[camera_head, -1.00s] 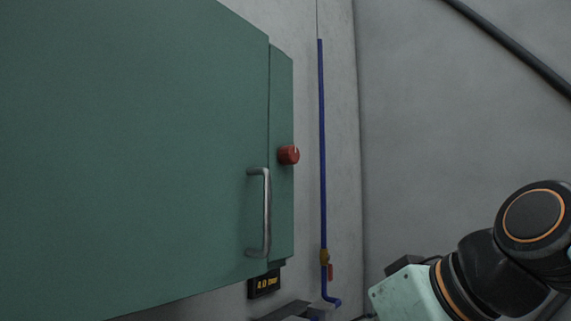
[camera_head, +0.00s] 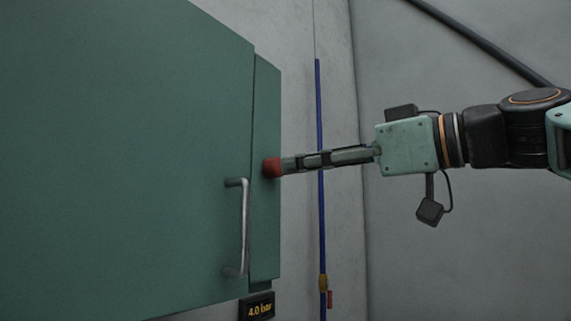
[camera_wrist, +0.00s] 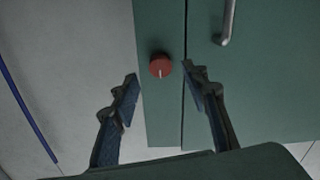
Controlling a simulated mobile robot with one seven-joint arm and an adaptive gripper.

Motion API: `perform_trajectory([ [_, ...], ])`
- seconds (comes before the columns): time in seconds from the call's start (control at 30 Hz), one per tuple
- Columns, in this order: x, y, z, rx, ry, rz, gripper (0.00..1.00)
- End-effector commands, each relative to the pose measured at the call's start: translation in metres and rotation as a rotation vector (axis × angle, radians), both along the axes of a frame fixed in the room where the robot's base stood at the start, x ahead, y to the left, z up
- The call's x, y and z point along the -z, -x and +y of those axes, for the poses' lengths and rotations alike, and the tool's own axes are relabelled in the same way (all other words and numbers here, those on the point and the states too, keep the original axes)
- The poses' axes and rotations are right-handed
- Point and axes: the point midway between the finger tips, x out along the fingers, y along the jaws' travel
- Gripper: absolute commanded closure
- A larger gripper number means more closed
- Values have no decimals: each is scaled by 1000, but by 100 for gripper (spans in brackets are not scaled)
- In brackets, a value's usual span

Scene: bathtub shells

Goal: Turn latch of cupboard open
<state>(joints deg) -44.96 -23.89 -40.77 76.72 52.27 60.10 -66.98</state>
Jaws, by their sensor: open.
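The green cupboard (camera_head: 130,150) fills the left of the head view. Its latch is a round red knob (camera_head: 271,168) on the narrow strip right of the door. The wrist view shows the red knob (camera_wrist: 160,66) face on, with a pale mark on its lower half. My gripper (camera_head: 287,165) comes in from the right with its fingertips at the knob. In the wrist view my gripper (camera_wrist: 160,72) is open, one finger on each side of the knob, with gaps between. The cupboard door looks shut. A metal bar handle (camera_head: 243,228) is left of and below the knob.
A blue pipe (camera_head: 320,170) runs down the wall behind my gripper, with a brass fitting and red lever (camera_head: 329,299) low on it. A display (camera_head: 258,307) reading 4.0 bar sits below the cupboard. A dark pipe (camera_head: 480,42) crosses the upper right wall.

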Motion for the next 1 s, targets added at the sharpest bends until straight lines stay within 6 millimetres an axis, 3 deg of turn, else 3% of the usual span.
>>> perform_trajectory([
  [0.1, -1, -13, 18, -3, 1, 2, 59],
  [0.3, -1, -27, 35, -1, 0, 0, 59],
  [0.67, 0, -30, 40, 0, -1, 1, 59],
  [1.0, 0, -30, 39, 0, -1, 1, 95],
])
